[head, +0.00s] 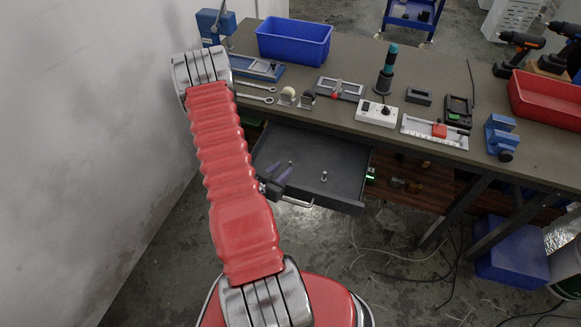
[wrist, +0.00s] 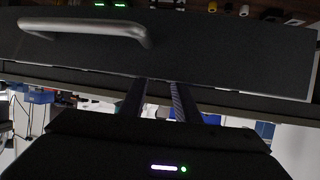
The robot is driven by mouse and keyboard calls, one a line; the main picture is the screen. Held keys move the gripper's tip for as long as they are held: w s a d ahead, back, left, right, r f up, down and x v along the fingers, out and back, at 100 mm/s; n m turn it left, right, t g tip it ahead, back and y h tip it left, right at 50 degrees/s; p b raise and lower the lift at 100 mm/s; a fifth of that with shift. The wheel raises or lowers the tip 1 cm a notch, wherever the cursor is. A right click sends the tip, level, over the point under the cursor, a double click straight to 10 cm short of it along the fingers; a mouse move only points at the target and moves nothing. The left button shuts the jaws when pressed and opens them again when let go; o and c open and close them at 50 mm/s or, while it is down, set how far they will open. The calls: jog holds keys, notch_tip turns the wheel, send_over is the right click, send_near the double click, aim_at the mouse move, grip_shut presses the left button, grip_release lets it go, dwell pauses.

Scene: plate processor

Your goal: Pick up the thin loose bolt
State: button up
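The grey drawer (head: 345,158) under the workbench is pulled open. Two small bolts stand in it: one (head: 290,163) near the middle and a shiny one (head: 323,176) to the right, nearer the front. At this size I cannot tell surely which is thinner. My gripper (head: 279,183) is over the left front part of the drawer in the head view, left of both bolts, with its fingers apart and empty. In the wrist view the two dark fingers (wrist: 158,98) show a gap between them, with the drawer front (wrist: 220,50) beyond. No bolt shows there.
The drawer handle (head: 297,202) juts from the front; it also shows in the wrist view (wrist: 85,30). The workbench (head: 345,60) above carries a blue bin (head: 294,40), wrenches (head: 255,98), a power strip (head: 377,113) and a red bin (head: 545,100). A wall (head: 80,120) stands left.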

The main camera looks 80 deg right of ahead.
aim_at(290, 163)
jog(key=shift+x, duration=2.5)
jog(key=shift+a+f, duration=0.1)
jog(key=shift+f, duration=0.1)
jog(key=shift+c, duration=0.6)
grip_shut()
